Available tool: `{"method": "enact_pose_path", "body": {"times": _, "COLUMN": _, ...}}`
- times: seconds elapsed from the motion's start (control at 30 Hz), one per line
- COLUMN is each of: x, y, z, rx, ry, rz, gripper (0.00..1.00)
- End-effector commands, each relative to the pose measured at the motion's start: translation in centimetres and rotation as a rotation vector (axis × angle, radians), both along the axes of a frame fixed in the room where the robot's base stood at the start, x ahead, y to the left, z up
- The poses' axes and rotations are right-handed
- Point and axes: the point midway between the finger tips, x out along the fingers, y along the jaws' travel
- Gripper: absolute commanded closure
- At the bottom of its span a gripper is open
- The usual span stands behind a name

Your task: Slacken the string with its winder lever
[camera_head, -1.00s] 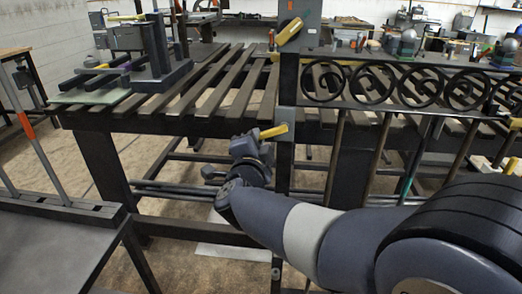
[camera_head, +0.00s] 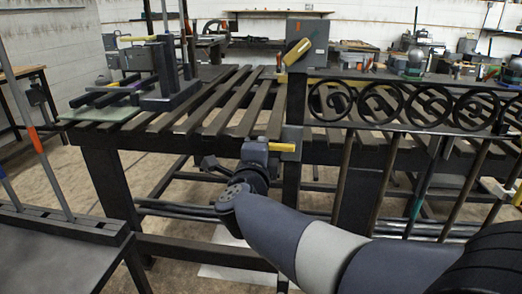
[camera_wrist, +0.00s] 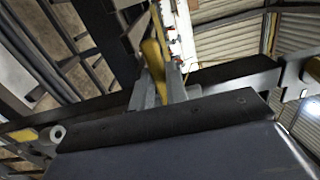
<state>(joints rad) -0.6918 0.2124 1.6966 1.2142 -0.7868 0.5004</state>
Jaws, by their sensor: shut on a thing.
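A short yellow lever (camera_head: 283,147) sits low on the gate's dark post, beside a grey plate. My gripper (camera_head: 262,150) is at its left end in the head view. In the wrist view the yellow lever (camera_wrist: 153,62) runs between my gripper's two grey fingers (camera_wrist: 157,88), and they are shut on it. A second yellow handle (camera_head: 297,51) is on a grey box (camera_head: 308,40) at the top of the post, tilted up to the right. I cannot make out a string, nor tell which yellow part is its winder lever.
The black scroll gate (camera_head: 420,100) with its upright bars extends right of the post. A slatted bench (camera_head: 215,105) stands behind, with a dark clamp-like stand (camera_head: 170,85) on it. A dark table (camera_head: 60,250) is at lower left.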

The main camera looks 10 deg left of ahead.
Motion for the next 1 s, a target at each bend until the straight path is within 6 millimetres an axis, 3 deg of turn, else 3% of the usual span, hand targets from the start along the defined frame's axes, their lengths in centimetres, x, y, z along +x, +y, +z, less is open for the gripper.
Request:
{"method": "enact_pose_path", "body": {"times": 0.23, "x": 0.0, "y": 0.0, "z": 0.2, "rx": 0.005, "ry": -0.003, "rz": -0.001, "gripper": 1.0}}
{"method": "enact_pose_path", "body": {"times": 0.27, "x": 0.0, "y": 0.0, "z": 0.2, "rx": 0.005, "ry": -0.003, "rz": -0.001, "gripper": 0.83}}
{"method": "enact_pose_path", "body": {"times": 0.5, "x": 0.0, "y": 0.0, "z": 0.1, "rx": 0.003, "ry": -0.002, "rz": -0.001, "gripper": 0.64}}
{"method": "enact_pose_path", "body": {"times": 0.77, "x": -0.1, "y": 0.0, "z": 0.1, "rx": 0.002, "ry": -0.002, "rz": 0.0, "gripper": 0.64}}
{"method": "enact_pose_path", "body": {"times": 1.0, "x": -3.4, "y": 0.2, "z": 0.3, "rx": 0.002, "ry": -0.002, "rz": 0.005, "gripper": 0.64}}
